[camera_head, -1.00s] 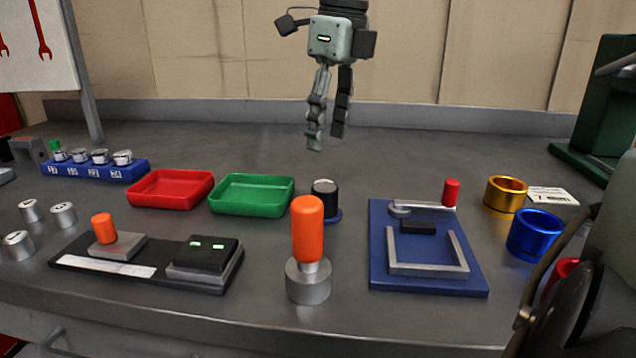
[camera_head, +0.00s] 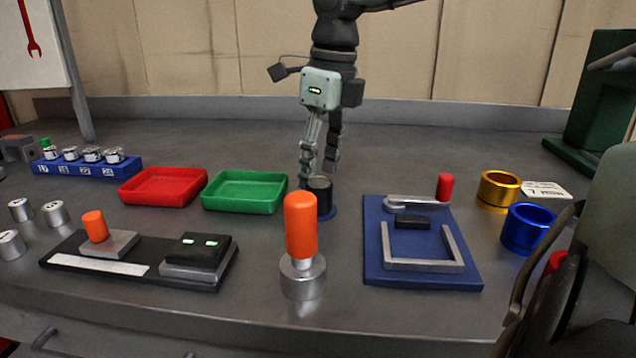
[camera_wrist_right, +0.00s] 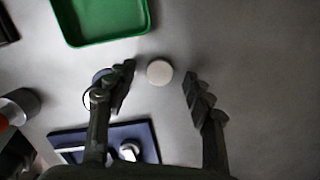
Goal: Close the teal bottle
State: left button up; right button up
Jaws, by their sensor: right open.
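I cannot make out a clearly teal bottle in either view. A dark cylinder (camera_head: 320,197) with a blue base stands in the middle of the bench, right of the green tray. My right gripper (camera_head: 318,178) points down just behind or over it, fingers apart and empty. In the right wrist view, a pale round disc (camera_wrist_right: 159,72) lies in the gap between the open fingers (camera_wrist_right: 158,82), touching neither. One finger partly covers a blue round shape (camera_wrist_right: 101,76) beside it.
Red tray (camera_head: 163,187) and green tray (camera_head: 243,192) lie left. An orange-handled tool (camera_head: 301,228) stands in front. A blue fixture plate (camera_head: 373,262), gold cup (camera_head: 498,189) and blue cup (camera_head: 527,229) are right. A blue rack (camera_head: 84,168) holds small jars at far left.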

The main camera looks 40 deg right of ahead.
jog(key=shift+f, duration=0.5)
pick_arm(q)
jog(key=shift+a, duration=0.15)
pick_arm(e)
jog(key=c, duration=0.8)
jog(key=shift+o, duration=0.2)
jog(key=shift+r, duration=0.2)
notch_tip(320, 180, up, 4)
jog(key=shift+f, duration=0.1)
pick_arm(q)
jog(key=shift+p+x, duration=0.45)
jog(key=shift+x, duration=0.65)
pick_arm(e)
jog(key=w+a+r, duration=0.5)
jog(key=w+r, duration=0.2)
jog(key=w, duration=0.3)
jog(key=shift+w+a, duration=0.15)
jog(key=shift+w, duration=0.15)
pick_arm(q)
jog(key=shift+w+d, duration=0.1)
jog(key=shift+d, duration=0.15)
